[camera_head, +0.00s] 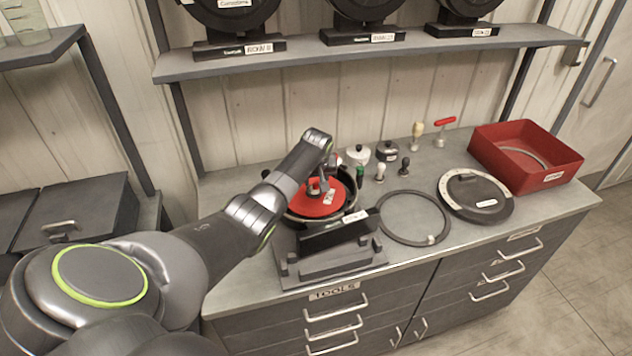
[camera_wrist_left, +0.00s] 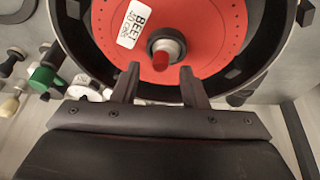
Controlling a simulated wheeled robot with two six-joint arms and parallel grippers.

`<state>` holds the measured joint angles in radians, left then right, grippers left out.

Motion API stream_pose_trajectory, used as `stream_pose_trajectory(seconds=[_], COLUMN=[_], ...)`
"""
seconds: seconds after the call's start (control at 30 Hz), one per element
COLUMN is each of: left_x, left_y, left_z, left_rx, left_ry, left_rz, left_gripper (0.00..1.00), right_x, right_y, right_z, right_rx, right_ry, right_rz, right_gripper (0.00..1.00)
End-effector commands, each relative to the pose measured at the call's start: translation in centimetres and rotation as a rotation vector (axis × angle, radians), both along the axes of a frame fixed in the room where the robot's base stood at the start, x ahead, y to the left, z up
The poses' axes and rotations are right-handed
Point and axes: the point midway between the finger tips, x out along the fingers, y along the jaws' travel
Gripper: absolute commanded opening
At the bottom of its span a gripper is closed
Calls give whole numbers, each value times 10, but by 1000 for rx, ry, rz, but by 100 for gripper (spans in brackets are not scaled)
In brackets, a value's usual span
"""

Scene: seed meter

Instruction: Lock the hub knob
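A red seed disc (camera_head: 318,203) with a white label lies in a round black housing (camera_head: 290,216) on the bench. In the left wrist view the disc (camera_wrist_left: 215,30) shows its "BEET" label, and the hub knob (camera_wrist_left: 165,50), a grey collar with a red tip, stands at its centre. My left gripper (camera_wrist_left: 158,85) is open, its two fingertips just short of the knob and on either side of its red tip. In the head view my left gripper (camera_head: 322,185) is over the disc and partly hides the hub. My right gripper is not in view.
A black ring (camera_head: 413,241) and a round dark cover (camera_head: 476,195) lie to the right. A red bin (camera_head: 524,158) stands at the back right. Small handled tools (camera_head: 404,167) and a green-handled one (camera_head: 360,175) stand behind. A shelf (camera_head: 370,50) hangs above.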

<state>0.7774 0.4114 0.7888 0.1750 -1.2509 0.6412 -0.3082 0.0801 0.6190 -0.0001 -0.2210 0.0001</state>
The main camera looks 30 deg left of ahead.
Motion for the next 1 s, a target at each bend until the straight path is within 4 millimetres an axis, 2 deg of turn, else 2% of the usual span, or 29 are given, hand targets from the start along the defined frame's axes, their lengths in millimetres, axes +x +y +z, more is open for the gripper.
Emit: stream_pose_trajectory(seconds=[0.23,0.67,0.93,1.0], left_x=[5,6,6,6], left_y=[3,4,4,4], left_z=[-15,-19,-18,-18], left_rx=[0,0,0,0], left_ry=[2,0,0,0], left_rz=[-1,-1,-1,-1], left_gripper=[40,38,3,0], right_x=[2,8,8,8], right_y=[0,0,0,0], right_z=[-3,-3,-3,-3], right_rx=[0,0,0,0], right_ry=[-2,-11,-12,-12], right_rz=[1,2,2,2], right_gripper=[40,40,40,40])
